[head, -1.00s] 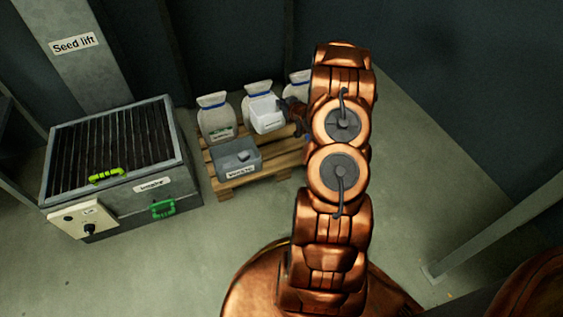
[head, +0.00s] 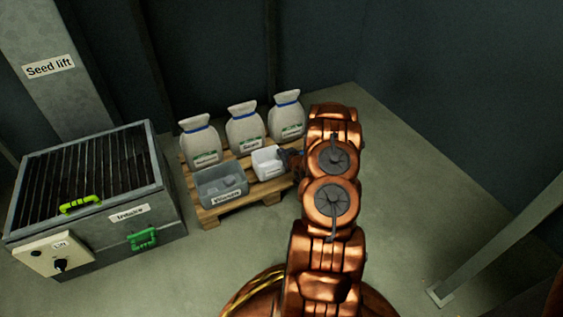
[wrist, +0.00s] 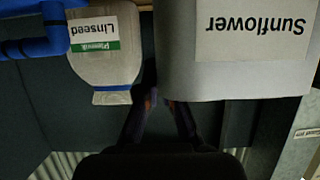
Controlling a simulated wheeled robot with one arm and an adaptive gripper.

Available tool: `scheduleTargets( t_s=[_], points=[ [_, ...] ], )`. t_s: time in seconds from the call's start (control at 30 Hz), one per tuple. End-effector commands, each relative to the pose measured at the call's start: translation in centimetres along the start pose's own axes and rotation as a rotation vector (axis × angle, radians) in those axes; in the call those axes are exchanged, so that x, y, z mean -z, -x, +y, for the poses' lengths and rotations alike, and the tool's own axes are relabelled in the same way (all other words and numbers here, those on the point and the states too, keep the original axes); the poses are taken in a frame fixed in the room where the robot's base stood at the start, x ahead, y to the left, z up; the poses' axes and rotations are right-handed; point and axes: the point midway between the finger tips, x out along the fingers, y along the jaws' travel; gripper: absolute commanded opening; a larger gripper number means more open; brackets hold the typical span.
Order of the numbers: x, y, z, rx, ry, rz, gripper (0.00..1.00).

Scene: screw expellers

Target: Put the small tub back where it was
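The small white tub (head: 267,164) is at the front right of the wooden pallet, right of the grey bin. It looks upright; I cannot tell whether it rests on the slats or hangs just above. In the wrist view the tub (wrist: 235,75) is large and upside down, with its label reading "Sunflower". My gripper (head: 287,158) is at the tub's right side, partly hidden by my arm. In the wrist view my gripper's fingertips (wrist: 159,101) are close together at the tub's edge and seem shut on its wall.
Three tied sacks (head: 244,127) stand along the pallet's back; the linseed sack (wrist: 105,50) shows in the wrist view. A grey bin (head: 222,188) with lumps inside sits at the front left of the pallet (head: 212,214). The intake box (head: 95,190) stands left.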

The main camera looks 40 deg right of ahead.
Motion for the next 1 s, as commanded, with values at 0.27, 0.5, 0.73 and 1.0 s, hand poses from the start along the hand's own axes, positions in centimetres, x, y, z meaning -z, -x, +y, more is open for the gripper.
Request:
scheduleTargets(
  t_s=[0.27, 0.5, 0.73, 1.0],
  points=[
    [-3.1, -1.3, 0.0, 0.0, -0.001, -0.001, 0.0],
    [-3.0, -1.3, 0.0, 0.0, 0.0, 0.0, 0.0],
    [-3.3, -1.4, 0.0, 0.0, 0.0, 0.0, 0.09],
    [-3.3, -1.4, 0.0, 0.0, 0.0, 0.0, 0.31]
  ],
)
